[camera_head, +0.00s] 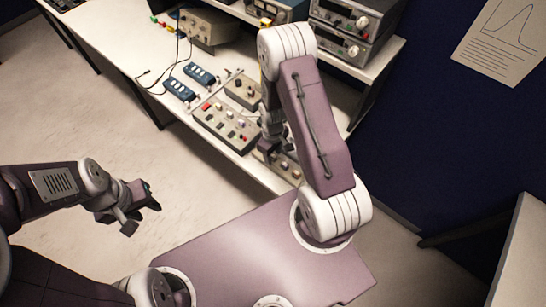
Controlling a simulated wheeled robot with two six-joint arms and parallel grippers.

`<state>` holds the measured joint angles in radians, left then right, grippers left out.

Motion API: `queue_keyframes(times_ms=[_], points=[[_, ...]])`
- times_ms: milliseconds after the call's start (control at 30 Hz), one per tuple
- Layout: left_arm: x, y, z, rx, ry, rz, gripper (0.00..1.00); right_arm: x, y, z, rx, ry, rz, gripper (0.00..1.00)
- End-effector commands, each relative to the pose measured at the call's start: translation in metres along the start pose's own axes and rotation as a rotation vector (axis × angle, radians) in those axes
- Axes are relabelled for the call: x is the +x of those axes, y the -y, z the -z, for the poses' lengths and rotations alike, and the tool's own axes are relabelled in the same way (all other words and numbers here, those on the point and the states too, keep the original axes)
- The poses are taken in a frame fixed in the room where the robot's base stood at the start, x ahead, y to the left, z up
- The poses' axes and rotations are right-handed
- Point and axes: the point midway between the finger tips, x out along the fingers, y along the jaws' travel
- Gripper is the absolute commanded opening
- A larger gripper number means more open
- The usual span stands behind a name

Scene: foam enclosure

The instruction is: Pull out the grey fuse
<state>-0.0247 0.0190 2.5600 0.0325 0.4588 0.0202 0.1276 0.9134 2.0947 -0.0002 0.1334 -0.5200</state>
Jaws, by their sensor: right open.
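Control panels with small coloured parts lie on the white bench: a front panel (226,124), one behind it (243,91) and one at the right (286,168), partly hidden by my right arm. I cannot make out which small part is the grey fuse; it may be hidden. My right gripper (268,148) is open, low at the right panel's left end. I cannot tell whether it touches anything. My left gripper (142,212) is in the air over the floor, away from the bench; its jaw gap is unclear.
Two blue handheld meters (188,83) with dark leads lie left of the panels. A beige box (208,28) stands behind them. Stacked grey instruments (352,22) stand at the back right. A white surface edge (522,255) is at the far right. The floor (90,125) at left is clear.

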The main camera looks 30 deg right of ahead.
Motion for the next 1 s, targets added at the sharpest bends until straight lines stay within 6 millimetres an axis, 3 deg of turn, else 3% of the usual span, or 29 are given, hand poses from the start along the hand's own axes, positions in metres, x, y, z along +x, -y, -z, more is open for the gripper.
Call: queue_keyframes(times_ms=[333,367,500,1000], points=[[-0.0004,0.0,0.0,0.0,0.0,0.0,0.37,0.0,0.0001,0.0,0.0,0.0,0.0,0.44],[-0.0004,0.0,0.0,0.0,0.0,0.0,0.37,0.0,0.0001,0.0,0.0,0.0,0.0,0.38],[-0.0004,0.0,0.0,0.0,0.0,0.0,0.37,0.0,0.0001,0.0,0.0,0.0,0.0,0.0],[-0.0004,0.0,0.0,0.0,0.0,0.0,0.37,0.0,0.0001,0.0,0.0,0.0,0.0,0.0]])
